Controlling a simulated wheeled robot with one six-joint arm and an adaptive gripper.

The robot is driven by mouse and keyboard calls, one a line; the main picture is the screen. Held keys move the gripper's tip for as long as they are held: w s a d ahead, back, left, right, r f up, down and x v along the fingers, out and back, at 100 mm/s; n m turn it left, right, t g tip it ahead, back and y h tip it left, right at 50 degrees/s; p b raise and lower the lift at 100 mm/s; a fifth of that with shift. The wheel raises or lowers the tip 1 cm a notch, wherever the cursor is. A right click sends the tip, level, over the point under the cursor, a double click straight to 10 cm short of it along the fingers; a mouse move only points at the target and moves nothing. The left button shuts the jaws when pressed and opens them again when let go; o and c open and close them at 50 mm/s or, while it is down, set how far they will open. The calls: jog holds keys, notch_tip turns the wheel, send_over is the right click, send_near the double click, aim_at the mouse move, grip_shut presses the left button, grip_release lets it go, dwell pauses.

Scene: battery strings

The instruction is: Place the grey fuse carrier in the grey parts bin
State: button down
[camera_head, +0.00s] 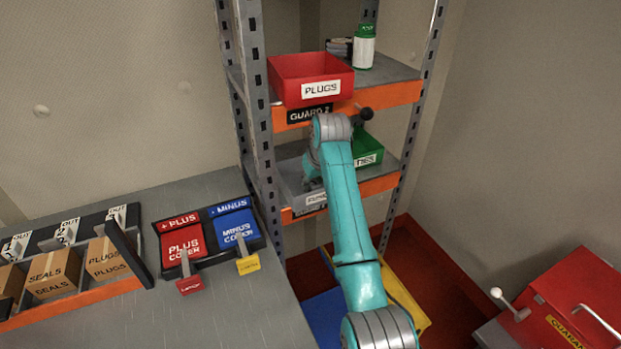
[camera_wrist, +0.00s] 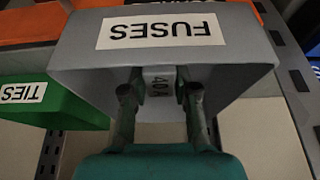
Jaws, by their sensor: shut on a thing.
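The grey parts bin (camera_head: 290,176), partly hidden by my arm, stands on the middle shelf. In the wrist view the bin (camera_wrist: 72,62) appears upside down, with a white FUSES label on its front wall. My gripper (camera_wrist: 160,90) is shut on the grey fuse carrier (camera_wrist: 158,80), marked 40A, between its two fingertips. The carrier and fingertips overlap the bin's opening in this view. I cannot tell how deep they are or whether the carrier touches the bin. In the head view the carrier is hidden and the fingers cannot be made out.
A green TIES bin (camera_head: 369,148) stands right of the grey bin. A red PLUGS bin (camera_head: 311,72) and a green-capped white bottle (camera_head: 365,48) are on the shelf above, which limits headroom. A grey upright (camera_head: 257,110) borders the shelf's left. A bench (camera_head: 225,290) lies left.

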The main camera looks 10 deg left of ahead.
jog(key=shift+a+f, duration=0.15)
jog(key=c, duration=0.9)
grip_release()
jog(key=v, duration=1.2)
